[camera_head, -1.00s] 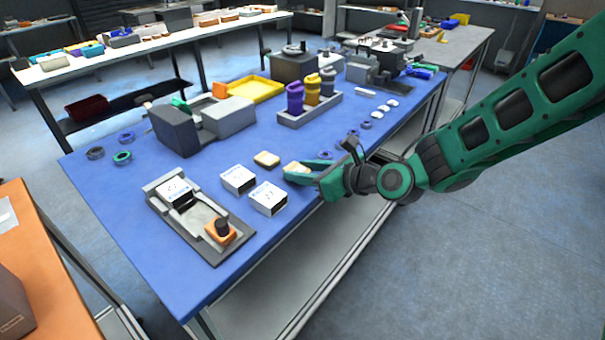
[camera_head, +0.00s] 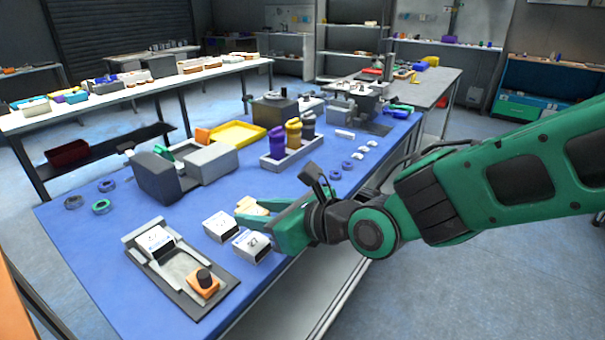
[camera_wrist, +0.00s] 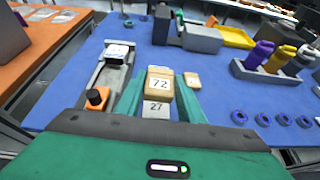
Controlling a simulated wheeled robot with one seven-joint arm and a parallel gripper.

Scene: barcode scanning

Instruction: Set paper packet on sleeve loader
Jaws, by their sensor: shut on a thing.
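In the head view my gripper (camera_head: 258,215) is over the front part of the blue table, just behind the white boxes; the packet is partly hidden by the fingers. What I take to be the sleeve loader (camera_head: 186,277) is the flat dark-grey fixture at the front left, holding a white-topped box and an orange block with a black knob. In the wrist view this fixture (camera_wrist: 88,81) is left of the packet, apart from it.
Two white boxes, one nearer (camera_head: 252,247) and one farther left (camera_head: 221,227), stand between fixture and gripper. Another tan packet (camera_wrist: 192,80) lies right of the held one. A grey machine (camera_head: 163,177), a rack of bottles (camera_head: 275,165) and several rings stand farther back.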

